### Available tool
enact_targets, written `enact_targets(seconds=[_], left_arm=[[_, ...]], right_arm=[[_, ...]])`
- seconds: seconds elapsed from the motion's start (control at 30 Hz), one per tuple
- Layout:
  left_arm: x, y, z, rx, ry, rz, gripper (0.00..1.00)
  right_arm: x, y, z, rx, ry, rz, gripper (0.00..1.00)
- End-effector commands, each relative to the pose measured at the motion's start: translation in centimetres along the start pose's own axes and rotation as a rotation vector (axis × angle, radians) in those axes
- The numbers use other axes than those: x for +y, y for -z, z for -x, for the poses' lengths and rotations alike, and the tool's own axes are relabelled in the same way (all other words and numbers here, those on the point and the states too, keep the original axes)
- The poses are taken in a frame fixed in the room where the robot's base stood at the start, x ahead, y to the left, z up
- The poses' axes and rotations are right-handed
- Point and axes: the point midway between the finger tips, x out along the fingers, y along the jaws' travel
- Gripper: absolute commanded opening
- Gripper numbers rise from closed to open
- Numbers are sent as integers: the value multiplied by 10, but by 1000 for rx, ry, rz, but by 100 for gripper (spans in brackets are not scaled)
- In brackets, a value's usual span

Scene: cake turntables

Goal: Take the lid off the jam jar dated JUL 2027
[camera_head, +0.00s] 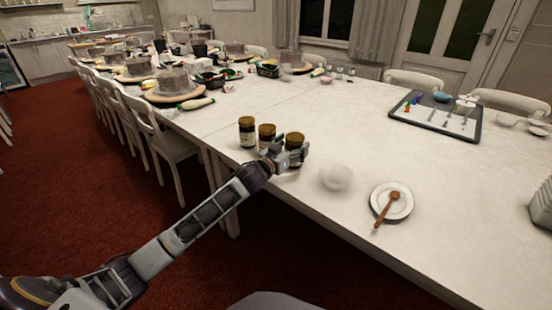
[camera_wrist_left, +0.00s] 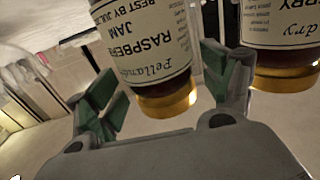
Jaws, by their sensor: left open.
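Three small jars with dark gold lids stand in a row near the table's edge in the head view: a left jar (camera_head: 247,135), a middle jar (camera_head: 266,140) and a right jar (camera_head: 294,143). My left gripper (camera_head: 291,157) is open at the right jar. In the left wrist view, a jar labelled raspberry jam (camera_wrist_left: 155,45) appears upside down between the open fingers (camera_wrist_left: 160,95), gold lid (camera_wrist_left: 166,101) lowest in the picture. Its label reads "BEST BY JUL"; the year is cut off. Contact is unclear. Another jar (camera_wrist_left: 280,35) is partly visible right. My right gripper is out of view.
A white rounded object (camera_head: 336,177) and a plate (camera_head: 399,205) with a wooden spoon (camera_head: 388,208) lie to the right. A dark-rimmed tray (camera_head: 406,121) stands farther back. Cake turntables (camera_head: 173,98) line the far left table. The table's middle is clear.

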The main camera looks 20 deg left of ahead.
Motion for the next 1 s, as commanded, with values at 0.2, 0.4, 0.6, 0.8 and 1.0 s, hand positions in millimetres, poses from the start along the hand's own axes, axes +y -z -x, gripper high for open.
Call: enact_targets(seconds=[0.2, 0.4, 0.6, 0.8, 1.0], left_arm=[[0, 1, 17, -1, 0, -1, 82], [0, 0, 31, -1, 0, -1, 82], [0, 1, 45, 0, 0, -1, 82], [0, 1, 59, 0, 0, 0, 82], [0, 1, 72, 0, 0, -1, 82]], right_arm=[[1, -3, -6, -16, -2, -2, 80], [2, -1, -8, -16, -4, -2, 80], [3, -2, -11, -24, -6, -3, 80], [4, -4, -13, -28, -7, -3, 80], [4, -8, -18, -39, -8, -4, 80]])
